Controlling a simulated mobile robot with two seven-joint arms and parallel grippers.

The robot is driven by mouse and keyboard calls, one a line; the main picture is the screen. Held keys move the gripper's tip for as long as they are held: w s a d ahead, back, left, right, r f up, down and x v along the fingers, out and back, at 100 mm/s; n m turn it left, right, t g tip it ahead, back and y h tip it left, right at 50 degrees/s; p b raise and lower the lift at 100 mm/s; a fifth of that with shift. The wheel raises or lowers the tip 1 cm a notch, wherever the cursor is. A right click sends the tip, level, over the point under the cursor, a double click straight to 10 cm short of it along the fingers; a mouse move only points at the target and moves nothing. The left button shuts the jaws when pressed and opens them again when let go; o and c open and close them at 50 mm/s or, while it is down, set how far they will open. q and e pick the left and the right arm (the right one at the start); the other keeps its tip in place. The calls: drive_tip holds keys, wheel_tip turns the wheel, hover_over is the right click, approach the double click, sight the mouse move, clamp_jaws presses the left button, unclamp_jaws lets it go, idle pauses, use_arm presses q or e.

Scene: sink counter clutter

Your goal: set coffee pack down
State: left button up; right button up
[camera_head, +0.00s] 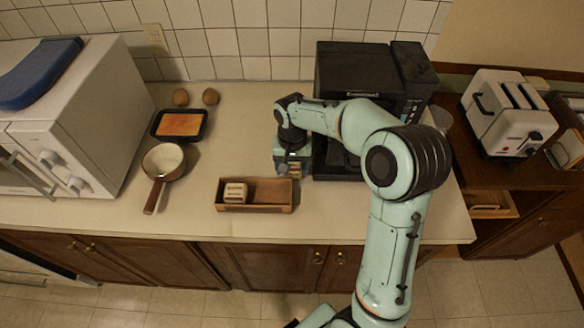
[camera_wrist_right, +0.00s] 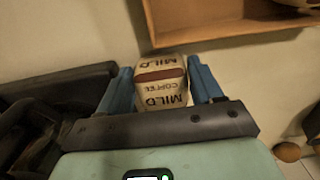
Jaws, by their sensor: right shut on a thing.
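The coffee pack (camera_wrist_right: 161,88) is a small cream block with a brown band and the words "MILD COFFEE". In the right wrist view it sits between the two blue fingers of my right gripper (camera_wrist_right: 161,85), which is shut on it. In the head view my right gripper (camera_head: 293,168) points down at the right end of the wooden tray, and the pack is mostly hidden there. The open wooden tray (camera_head: 268,194) lies near the counter's front and also shows in the wrist view (camera_wrist_right: 220,35). My left gripper is not in view.
A cream block (camera_head: 235,192) is in the tray's left part. A black coffee machine (camera_head: 350,75) stands close behind and right of my gripper. A pan (camera_head: 163,160), a black dish (camera_head: 180,124) and a white microwave (camera_head: 85,110) are left.

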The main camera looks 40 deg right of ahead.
drive_tip(key=shift+f, duration=0.3)
drive_tip(key=shift+f, duration=0.15)
drive_tip(key=o, duration=1)
